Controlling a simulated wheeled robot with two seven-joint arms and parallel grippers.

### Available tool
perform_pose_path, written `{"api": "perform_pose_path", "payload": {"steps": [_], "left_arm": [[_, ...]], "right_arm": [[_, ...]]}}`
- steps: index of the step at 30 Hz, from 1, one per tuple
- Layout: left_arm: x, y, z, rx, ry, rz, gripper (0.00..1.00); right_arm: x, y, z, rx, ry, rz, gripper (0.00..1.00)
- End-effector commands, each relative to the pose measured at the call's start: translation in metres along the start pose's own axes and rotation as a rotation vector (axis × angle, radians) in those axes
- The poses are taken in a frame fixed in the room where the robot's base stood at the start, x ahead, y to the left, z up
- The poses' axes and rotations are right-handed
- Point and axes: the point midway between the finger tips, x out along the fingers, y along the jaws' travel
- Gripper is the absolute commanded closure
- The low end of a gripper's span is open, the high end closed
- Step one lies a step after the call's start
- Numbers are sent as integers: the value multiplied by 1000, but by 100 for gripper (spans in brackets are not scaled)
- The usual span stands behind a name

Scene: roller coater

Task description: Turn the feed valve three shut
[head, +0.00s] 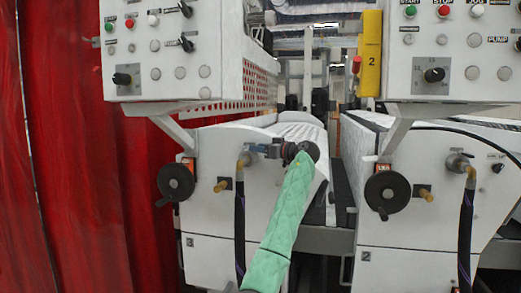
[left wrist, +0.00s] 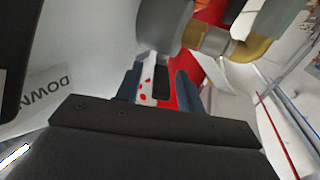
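The feed valve at my gripper has a brass elbow (head: 244,160) on the left machine unit, with a dark hose hanging below it. The left wrist view shows its grey round body (left wrist: 163,25) and brass elbow (left wrist: 250,48) close up at the top. My left gripper (head: 262,149), on a green-sleeved arm, points left just beside the valve, mostly covering it. In the left wrist view its two blue-grey fingers (left wrist: 157,88) stand apart, with no clear grip on anything between them. My right gripper is out of view.
A similar valve (head: 457,162) with a hose is on the right unit. Black handwheels (head: 175,183) and brass fittings (head: 222,185) sit nearby. Control boxes (head: 180,50) overhang on brackets. A red curtain (head: 75,170) hangs at the left.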

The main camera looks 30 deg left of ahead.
Motion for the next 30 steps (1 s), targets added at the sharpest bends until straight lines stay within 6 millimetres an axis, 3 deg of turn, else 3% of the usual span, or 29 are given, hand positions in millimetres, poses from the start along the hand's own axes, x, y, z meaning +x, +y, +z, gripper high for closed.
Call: {"api": "perform_pose_path", "payload": {"steps": [8, 21, 30], "left_arm": [[-9, 0, 3, 1, -1, 1, 62], [-70, 1, 3, 0, -1, 1, 62], [-78, 1, 1, 0, 0, 0, 62]], "right_arm": [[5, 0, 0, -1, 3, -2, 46], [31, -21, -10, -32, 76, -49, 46], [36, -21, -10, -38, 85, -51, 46]]}}
